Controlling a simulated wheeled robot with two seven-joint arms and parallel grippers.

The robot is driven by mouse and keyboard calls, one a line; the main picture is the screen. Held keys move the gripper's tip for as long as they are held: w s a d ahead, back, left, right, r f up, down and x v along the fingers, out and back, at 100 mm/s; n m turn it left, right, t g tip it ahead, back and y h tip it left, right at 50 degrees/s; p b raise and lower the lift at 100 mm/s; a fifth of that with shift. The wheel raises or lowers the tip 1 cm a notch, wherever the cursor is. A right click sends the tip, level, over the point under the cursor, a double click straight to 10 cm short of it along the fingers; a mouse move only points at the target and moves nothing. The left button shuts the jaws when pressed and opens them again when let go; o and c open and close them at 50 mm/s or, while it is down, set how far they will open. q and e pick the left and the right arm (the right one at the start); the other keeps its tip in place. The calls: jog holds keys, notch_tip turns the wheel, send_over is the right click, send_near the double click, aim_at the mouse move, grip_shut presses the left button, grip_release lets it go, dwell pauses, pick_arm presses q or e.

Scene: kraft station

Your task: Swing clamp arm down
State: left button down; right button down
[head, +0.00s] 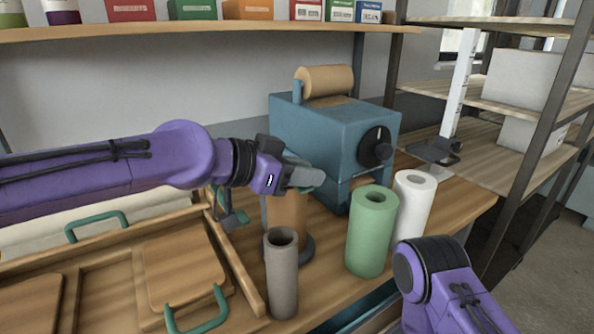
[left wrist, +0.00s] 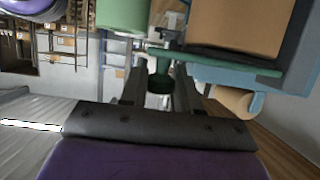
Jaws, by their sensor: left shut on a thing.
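My left gripper (head: 288,172) reaches in from the left, in front of the blue machine. It is shut on a grey-green handle piece (head: 308,179), which seems to be part of the clamp arm. In the left wrist view a dark green piece (left wrist: 160,76) sits between my gripper's fingers (left wrist: 158,92), and a thin green bar (left wrist: 215,62) runs right from it. Below the gripper, a brown roll (head: 284,215) stands upright on a dark round base (head: 303,248). The joint between handle and clamp is hidden by the gripper. My right gripper is outside the views.
The blue machine (head: 322,140) has a black knob (head: 376,147) and a kraft roll (head: 326,81) on top. A grey tube (head: 282,275), a green roll (head: 370,235) and a white roll (head: 412,205) stand close by. A wooden tray (head: 240,265) lies left; a shelf (head: 200,31) hangs above.

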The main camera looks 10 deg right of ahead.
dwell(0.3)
pick_arm(q)
jog(key=c, duration=0.9)
grip_release()
jog(key=shift+d+f, duration=0.1)
jog(key=shift+d, duration=0.05)
jog(key=shift+o, duration=0.2)
jog(key=b+v, duration=0.1)
jog(key=v, duration=0.9)
